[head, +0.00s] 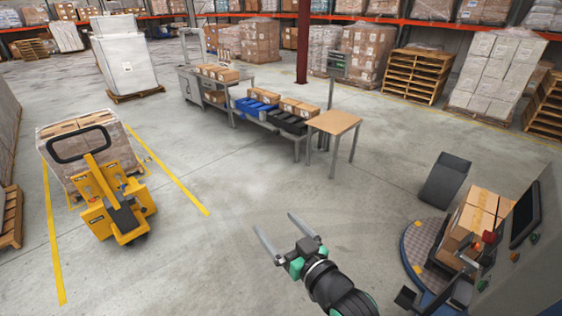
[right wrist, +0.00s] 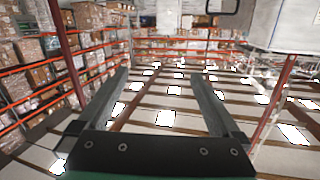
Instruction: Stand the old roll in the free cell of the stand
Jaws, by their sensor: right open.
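I cannot make out the old roll or the stand with its cells in either view. My right gripper (head: 274,221) reaches in from the bottom of the head view. Its two long grey fingers are apart, with only bare concrete floor showing behind them. In the right wrist view the same gripper (right wrist: 156,78) has its fingers wide apart and nothing between them. That view looks toward tall racks and the roof. My left gripper is in neither view.
A turntable machine (head: 418,243) bearing boxes (head: 470,225) stands at right, with a dark ramp (head: 445,181). A wooden table (head: 334,122) and benches with blue bins (head: 257,106) stand beyond. A yellow pallet truck (head: 113,203) is at left. The middle floor is clear.

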